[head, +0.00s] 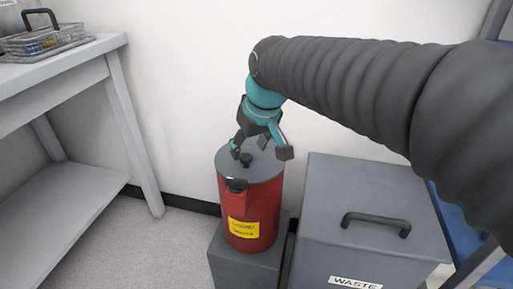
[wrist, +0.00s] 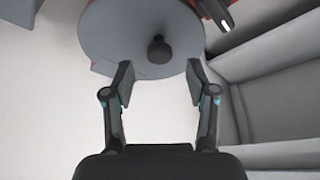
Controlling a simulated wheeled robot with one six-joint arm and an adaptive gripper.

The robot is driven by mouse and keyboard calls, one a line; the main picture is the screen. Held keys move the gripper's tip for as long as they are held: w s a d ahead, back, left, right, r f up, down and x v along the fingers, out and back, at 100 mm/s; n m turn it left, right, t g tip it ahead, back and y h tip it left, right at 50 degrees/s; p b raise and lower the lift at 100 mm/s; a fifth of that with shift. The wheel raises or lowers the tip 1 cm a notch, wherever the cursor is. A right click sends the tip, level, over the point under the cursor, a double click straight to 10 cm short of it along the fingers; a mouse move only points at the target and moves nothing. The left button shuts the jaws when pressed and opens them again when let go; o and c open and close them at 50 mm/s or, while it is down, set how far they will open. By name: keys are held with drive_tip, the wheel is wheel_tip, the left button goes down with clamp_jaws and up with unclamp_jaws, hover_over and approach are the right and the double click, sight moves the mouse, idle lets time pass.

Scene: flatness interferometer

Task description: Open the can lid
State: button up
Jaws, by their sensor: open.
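A red can (head: 250,212) with a yellow label stands upright on a grey block. Its grey round lid (head: 262,172) lies flat on top and looks shut. A small black knob (head: 246,159) stands up from the lid, and a dark latch or tab shows at the front rim. My gripper (head: 262,152) is just over the lid, pointing down, with its fingers apart and empty. In the wrist view the lid (wrist: 110,35) fills the top middle. The knob (wrist: 160,50) lies just beyond the gap between my open fingertips (wrist: 159,82); I see no contact with it.
A grey waste bin (head: 335,190) with a black handle stands right of the can. The can's grey block (head: 243,270) is beside it. A grey table (head: 75,58) with a wire basket (head: 45,42) is at the left. A white wall is close behind.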

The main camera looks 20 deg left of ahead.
sight(246, 156)
drive_tip(key=shift+x, duration=1.7)
clamp_jaws()
